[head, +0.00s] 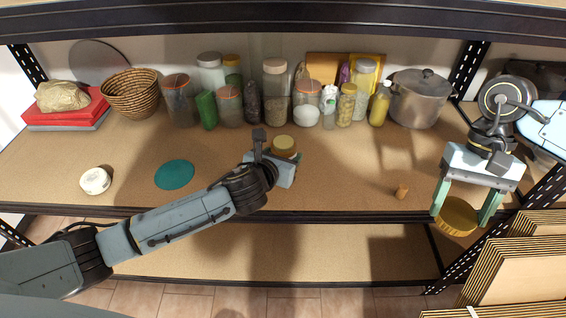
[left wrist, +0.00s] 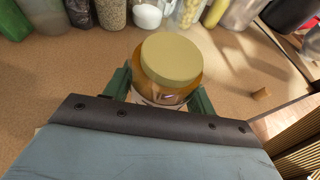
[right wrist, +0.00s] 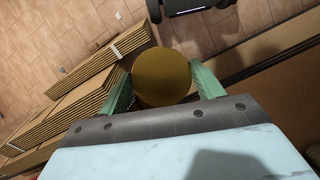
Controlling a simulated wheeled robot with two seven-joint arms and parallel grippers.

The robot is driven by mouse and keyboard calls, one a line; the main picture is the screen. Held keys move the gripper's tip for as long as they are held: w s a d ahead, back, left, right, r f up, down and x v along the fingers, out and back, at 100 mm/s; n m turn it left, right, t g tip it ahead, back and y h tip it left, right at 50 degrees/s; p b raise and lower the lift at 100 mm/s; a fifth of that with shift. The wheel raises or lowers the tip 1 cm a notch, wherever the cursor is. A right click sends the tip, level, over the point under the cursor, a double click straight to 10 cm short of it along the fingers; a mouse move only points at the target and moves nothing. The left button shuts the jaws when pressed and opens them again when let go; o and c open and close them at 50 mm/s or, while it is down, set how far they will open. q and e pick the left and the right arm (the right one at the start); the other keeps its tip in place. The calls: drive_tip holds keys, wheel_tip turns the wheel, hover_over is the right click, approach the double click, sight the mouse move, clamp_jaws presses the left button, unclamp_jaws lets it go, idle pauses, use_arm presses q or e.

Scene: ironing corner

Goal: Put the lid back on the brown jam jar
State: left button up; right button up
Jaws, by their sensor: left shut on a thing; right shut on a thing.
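The brown jam jar (head: 285,147) stands near the middle of the board, with a pale tan round top. It also shows in the left wrist view (left wrist: 168,95), where I cannot tell whether the tan top is a cap or the jar's own mouth. My left gripper (head: 287,168) is shut around the jar's body, one finger on each side. My right gripper (head: 465,207) is shut on a round gold-brown lid (head: 458,216), held at the board's front right edge, well apart from the jar. The lid fills the space between the fingers in the right wrist view (right wrist: 162,77).
A teal round mat (head: 174,174) and a white round container (head: 95,181) lie at the left. A small cork (head: 402,191) is between jar and right gripper. Several jars, a basket (head: 131,92) and a pot (head: 420,98) line the back. Stacked boards (head: 515,270) stand front right.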

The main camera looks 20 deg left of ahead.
use_arm(q)
drive_tip(key=shift+r, duration=0.7)
use_arm(e)
drive_tip(key=shift+r, duration=0.2)
use_arm(q)
drive_tip(key=o, duration=0.8)
drive_tip(key=c, duration=0.9)
drive_tip(key=shift+s, duration=0.1)
drive_tip(key=shift+n+y, duration=0.7)
drive_tip(key=shift+y, duration=0.1)
drive_tip(key=s+a+r, duration=0.1)
drive_tip(key=s+r, duration=0.1)
drive_tip(key=s, duration=0.1)
drive_tip(key=s+a+r, duration=0.2)
drive_tip(key=s+r, duration=0.1)
drive_tip(key=s, duration=0.1)
drive_tip(key=s+a+r, duration=0.1)
drive_tip(key=s+r, duration=0.2)
drive_tip(key=s, duration=0.1)
drive_tip(key=shift+s+a+r, duration=0.1)
drive_tip(key=shift+a, duration=0.3)
